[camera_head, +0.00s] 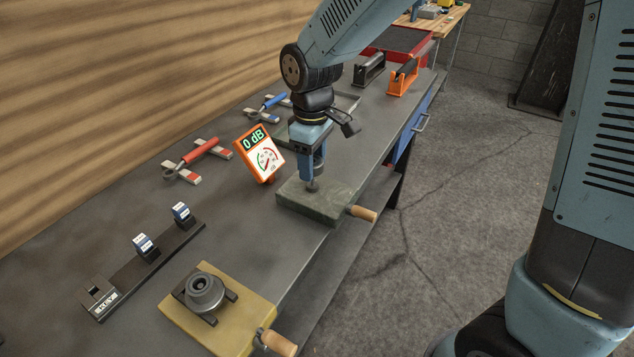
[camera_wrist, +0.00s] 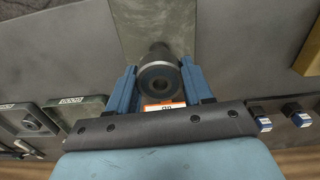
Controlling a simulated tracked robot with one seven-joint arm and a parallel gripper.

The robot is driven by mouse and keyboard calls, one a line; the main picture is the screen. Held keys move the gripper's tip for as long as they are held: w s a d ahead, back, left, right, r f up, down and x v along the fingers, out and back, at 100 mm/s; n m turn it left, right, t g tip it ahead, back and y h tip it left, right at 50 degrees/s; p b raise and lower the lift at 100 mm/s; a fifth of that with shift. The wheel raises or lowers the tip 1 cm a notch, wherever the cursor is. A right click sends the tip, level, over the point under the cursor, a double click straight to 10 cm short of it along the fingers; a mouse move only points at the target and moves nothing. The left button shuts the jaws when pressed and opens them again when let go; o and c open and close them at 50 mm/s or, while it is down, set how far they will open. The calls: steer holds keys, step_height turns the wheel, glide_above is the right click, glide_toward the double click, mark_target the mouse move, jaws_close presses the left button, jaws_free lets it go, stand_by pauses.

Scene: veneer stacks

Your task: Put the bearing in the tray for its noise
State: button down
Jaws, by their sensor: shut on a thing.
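My gripper (camera_head: 314,180) points down over a grey-green board with a wooden handle (camera_head: 318,205). An orange meter (camera_head: 260,153) beside the board reads 0 dB. Low trays stand behind the arm; one rim (camera_head: 347,101) shows. In the wrist view two trays, one nearer (camera_wrist: 88,108) and one farther (camera_wrist: 22,108), carry labels too small to read.
A yellow board (camera_head: 232,328) with a dark round fixture (camera_head: 205,292) lies at the front. A black rack (camera_head: 120,287) holds blue-and-white blocks. Red (camera_head: 198,151) and blue (camera_head: 271,103) tools lie along the wall side. Orange (camera_head: 403,80) and black stands are at the back.

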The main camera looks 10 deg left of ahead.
steer(key=shift+w+r, duration=0.1)
steer(key=shift+r, duration=1.65)
